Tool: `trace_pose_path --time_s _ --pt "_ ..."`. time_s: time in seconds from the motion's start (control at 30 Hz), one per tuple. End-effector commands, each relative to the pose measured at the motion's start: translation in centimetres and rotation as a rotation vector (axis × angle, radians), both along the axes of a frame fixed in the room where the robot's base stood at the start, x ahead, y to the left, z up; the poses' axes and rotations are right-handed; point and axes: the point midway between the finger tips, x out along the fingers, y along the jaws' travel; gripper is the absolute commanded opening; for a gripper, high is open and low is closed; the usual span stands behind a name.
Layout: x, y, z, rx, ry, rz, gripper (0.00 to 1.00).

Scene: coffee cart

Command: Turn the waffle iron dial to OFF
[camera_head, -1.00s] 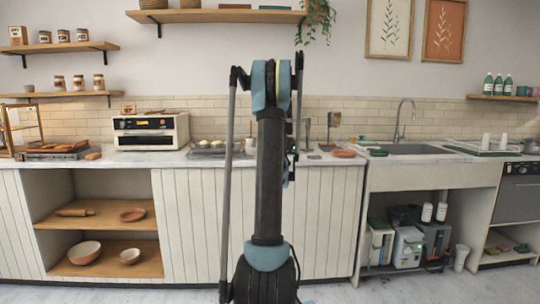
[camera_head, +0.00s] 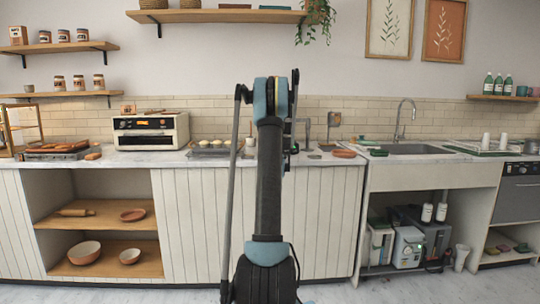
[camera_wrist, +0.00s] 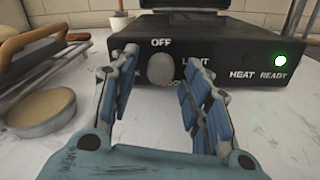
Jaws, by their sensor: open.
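The waffle iron (camera_wrist: 225,55) is a dark box in the wrist view, with a round grey dial (camera_wrist: 160,69) on its front. The label OFF stands above the dial; LIGHT, partly covered, is at its upper right. Lower labels are mostly hidden by my fingers. Which way the dial points is not clear. My gripper (camera_wrist: 158,75) is open, with one finger to the left and one to the right of the dial. I cannot tell whether either finger touches it. In the head view my arm hides the waffle iron.
A green lamp (camera_wrist: 280,60) glows beside HEAT READY. A bowl of batter-coloured content (camera_wrist: 40,108) and a wooden handle (camera_wrist: 32,38) lie at the left in the wrist view. The white counter (camera_wrist: 285,115) is clear at the right. A toaster oven (camera_head: 150,131) stands farther left.

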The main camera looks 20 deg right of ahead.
Motion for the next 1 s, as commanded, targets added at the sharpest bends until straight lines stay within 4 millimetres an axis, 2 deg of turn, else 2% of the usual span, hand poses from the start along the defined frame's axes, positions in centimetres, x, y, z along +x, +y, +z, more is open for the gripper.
trace_pose_path --time_s 0.13,0.17,0.33,0.73,1.0 --pt "-0.01 0.0 0.0 0.0 0.0 0.0 0.44" --pt "-0.02 0.0 0.0 0.0 0.0 0.0 0.39" --pt "-0.03 0.0 0.0 0.0 0.0 0.0 0.01" --pt "-0.03 0.0 0.01 -0.037 0.011 0.001 0.0" --pt "-0.03 0.0 0.02 -0.192 0.055 0.001 0.0"
